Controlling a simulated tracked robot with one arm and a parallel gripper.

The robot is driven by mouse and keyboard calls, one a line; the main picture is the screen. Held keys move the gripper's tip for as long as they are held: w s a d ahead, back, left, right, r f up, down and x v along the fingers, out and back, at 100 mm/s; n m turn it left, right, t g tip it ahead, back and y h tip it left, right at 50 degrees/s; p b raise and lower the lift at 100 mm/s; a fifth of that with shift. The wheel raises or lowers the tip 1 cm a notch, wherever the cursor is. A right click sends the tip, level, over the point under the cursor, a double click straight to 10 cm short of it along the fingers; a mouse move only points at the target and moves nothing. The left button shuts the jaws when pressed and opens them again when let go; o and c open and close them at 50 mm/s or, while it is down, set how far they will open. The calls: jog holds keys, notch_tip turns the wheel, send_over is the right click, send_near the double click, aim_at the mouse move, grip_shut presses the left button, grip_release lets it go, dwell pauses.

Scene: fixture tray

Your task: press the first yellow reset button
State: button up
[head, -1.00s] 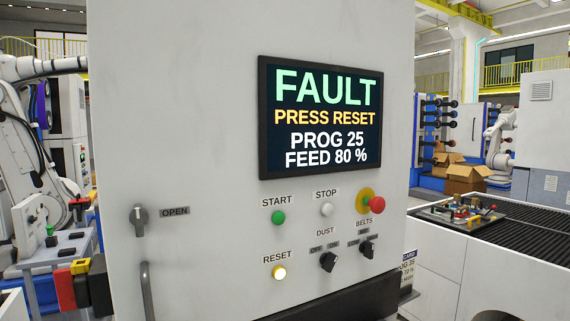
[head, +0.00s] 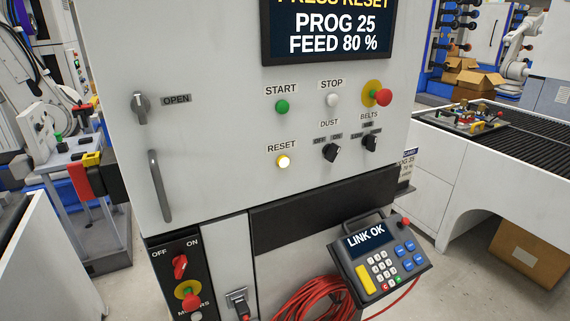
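The yellow reset button (head: 283,161) glows on the white machine panel, under the label RESET. The green start button (head: 282,107) is above it and the white stop button (head: 333,100) is up to the right. The screen (head: 330,32) above is partly cut off at the top and reads PRESS RESET, PROG 25, FEED 80 %. My gripper does not show in the head view.
A red emergency stop (head: 383,97) and black knobs (head: 331,152) sit right of the reset button. A vertical handle (head: 160,187) is to the left. A keypad pendant (head: 377,262) and red cable (head: 318,298) are below. A conveyor (head: 520,155) stands at right.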

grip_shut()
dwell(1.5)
